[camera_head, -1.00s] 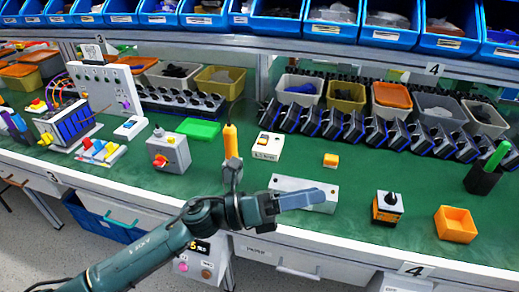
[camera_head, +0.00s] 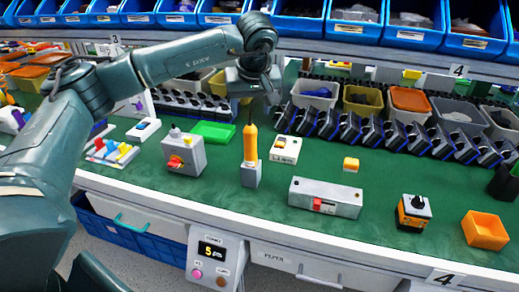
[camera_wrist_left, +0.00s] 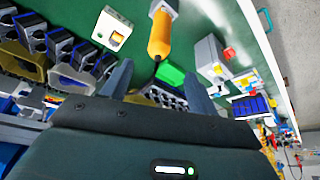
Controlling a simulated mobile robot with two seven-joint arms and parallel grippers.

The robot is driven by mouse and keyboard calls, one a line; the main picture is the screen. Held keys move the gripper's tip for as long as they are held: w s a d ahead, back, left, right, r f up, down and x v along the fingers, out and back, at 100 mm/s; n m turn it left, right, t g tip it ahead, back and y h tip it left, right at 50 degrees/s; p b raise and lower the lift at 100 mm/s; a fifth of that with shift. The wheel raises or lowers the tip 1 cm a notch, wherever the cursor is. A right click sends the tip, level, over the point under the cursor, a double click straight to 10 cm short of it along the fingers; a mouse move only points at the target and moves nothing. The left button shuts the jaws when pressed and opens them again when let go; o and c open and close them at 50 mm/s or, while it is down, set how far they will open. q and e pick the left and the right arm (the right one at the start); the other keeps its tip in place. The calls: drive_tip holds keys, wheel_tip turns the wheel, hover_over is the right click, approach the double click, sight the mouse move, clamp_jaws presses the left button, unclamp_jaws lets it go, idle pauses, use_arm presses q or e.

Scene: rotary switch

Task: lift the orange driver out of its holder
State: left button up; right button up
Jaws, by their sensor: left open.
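The orange driver (camera_head: 250,143) stands upright in its small grey holder (camera_head: 251,175) on the green bench top. In the left wrist view the driver (camera_wrist_left: 160,36) points with its narrow dark end towards the gap between my fingers, and its holder (camera_wrist_left: 165,7) shows at the top edge. My left gripper (camera_head: 256,101) hangs above and a little behind the driver, fingers downward. My right gripper is not in view.
A grey box with a red rotary knob (camera_head: 184,153) stands left of the holder. A white switch box (camera_head: 286,149) is close on the right, with a long grey box (camera_head: 325,198) in front of it. A green tray (camera_head: 213,132) lies behind. An orange bin (camera_head: 485,229) stands far right.

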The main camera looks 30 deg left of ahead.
sight(250, 126)
use_arm(q)
drive_tip(key=x, duration=0.6)
drive_tip(key=shift+f, duration=0.15)
drive_tip(key=shift+w+f, duration=0.1)
drive_tip(key=shift+f, duration=0.4)
drive_tip(key=p+x, duration=0.1)
drive_tip(key=x, duration=0.4)
drive_tip(key=shift+d, duration=0.15)
drive_tip(key=c, duration=1.2)
clamp_jaws()
